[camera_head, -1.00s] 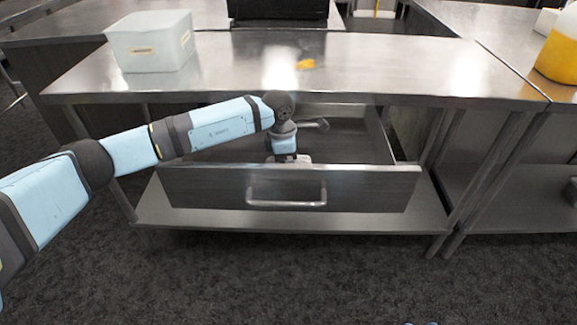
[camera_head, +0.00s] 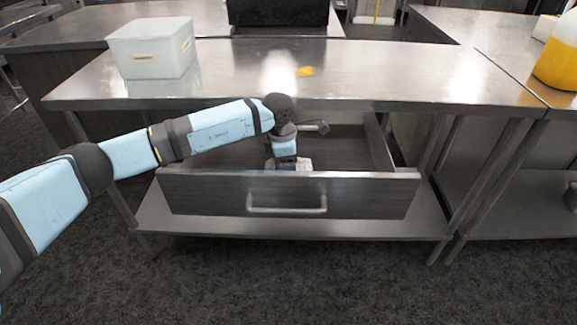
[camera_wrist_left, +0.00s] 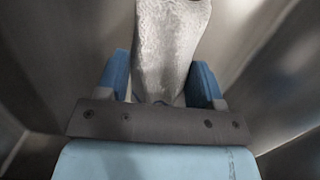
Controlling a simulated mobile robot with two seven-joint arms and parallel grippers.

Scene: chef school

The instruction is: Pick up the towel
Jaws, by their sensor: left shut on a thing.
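The towel (camera_wrist_left: 165,45) is pale grey-white with a textured weave. In the left wrist view it stands between the two blue fingers of my left gripper (camera_wrist_left: 162,88), which is shut on it. In the head view my left arm reaches down into the open drawer (camera_head: 285,195), and a small whitish part of the towel (camera_head: 303,164) shows beside the wrist inside it. The left fingertips are hidden behind the drawer front in the head view. My right gripper is in neither view.
The steel table (camera_head: 420,75) stands above the drawer, its edge close to my left wrist. A container of yellow liquid (camera_head: 560,55) stands at the right. A lower shelf (camera_head: 390,224) runs beneath.

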